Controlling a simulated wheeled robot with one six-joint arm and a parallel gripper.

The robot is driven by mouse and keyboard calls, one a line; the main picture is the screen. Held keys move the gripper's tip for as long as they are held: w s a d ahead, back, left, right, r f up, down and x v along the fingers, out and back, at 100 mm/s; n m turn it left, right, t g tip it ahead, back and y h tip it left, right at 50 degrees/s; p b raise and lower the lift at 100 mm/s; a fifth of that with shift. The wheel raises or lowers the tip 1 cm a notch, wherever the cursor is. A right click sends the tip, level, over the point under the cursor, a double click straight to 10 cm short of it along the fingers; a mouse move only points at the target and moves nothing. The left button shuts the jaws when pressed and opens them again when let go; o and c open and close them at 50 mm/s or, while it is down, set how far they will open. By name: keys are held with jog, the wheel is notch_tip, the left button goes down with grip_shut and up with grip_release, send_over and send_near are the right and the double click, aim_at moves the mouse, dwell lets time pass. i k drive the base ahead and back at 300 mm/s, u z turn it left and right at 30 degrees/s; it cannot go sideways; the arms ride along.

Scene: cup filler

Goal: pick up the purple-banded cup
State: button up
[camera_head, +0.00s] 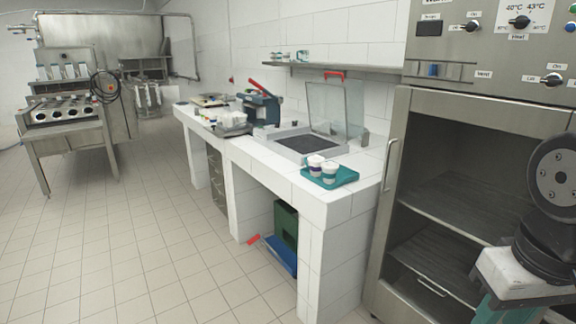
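Two small white cups stand close together on a teal tray (346,178) at the near right end of the white tiled counter. The left one (315,161) seems to carry a dark purple band. The right one (329,168) stands just in front of it, and its band is too small to tell clearly. Part of my arm shows at the right edge, well apart from the tray. My gripper's fingers are not visible.
The tiled counter (341,207) runs away to the left, with a glass-lidded unit (308,143) behind the tray. A tall steel cabinet (391,215) stands at right. Blue and green bins (286,222) sit below the counter. The tiled floor (150,240) at left is clear.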

aim_at(316, 169)
jog(key=u, duration=0.15)
jog(key=i, duration=0.1)
jog(key=k, duration=0.55)
jog(key=u, duration=0.7)
jog(key=i, duration=1.25)
jog(key=z, duration=0.5)
jog(key=i, duration=0.7)
jog(key=z, duration=0.9)
jog(key=i, duration=0.65)
